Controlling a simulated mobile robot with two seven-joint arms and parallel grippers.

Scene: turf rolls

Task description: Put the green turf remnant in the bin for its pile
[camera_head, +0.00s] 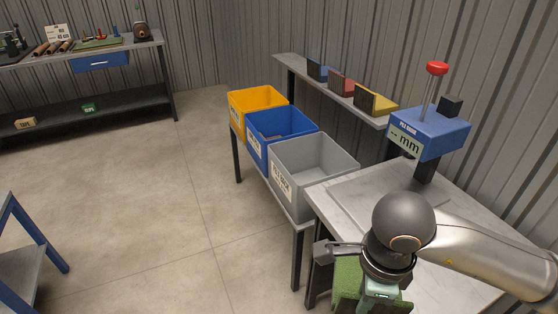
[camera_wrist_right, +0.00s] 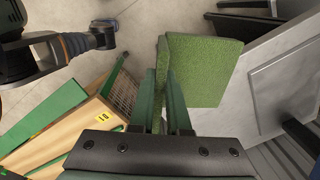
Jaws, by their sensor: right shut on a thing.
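The green turf remnant (camera_wrist_right: 205,68) is held between the fingers of my right gripper (camera_wrist_right: 162,78), which is shut on its edge. In the head view the remnant (camera_head: 347,284) is partly hidden behind my right wrist and gripper (camera_head: 376,296), at the front left of the bench. Three open bins stand in a row beyond: yellow (camera_head: 250,107), blue (camera_head: 262,143) and grey (camera_head: 290,180). Each has a front label, too small to read surely. The blue pile gauge (camera_head: 430,135) shows "-- mm". My left gripper is not clearly visible.
The bench top (camera_head: 458,218) carries a grey plate beneath the gauge. A wall shelf (camera_head: 345,93) with small coloured boxes runs behind the bins. A workbench (camera_head: 100,55) stands at the back left. The floor left of the bins is clear.

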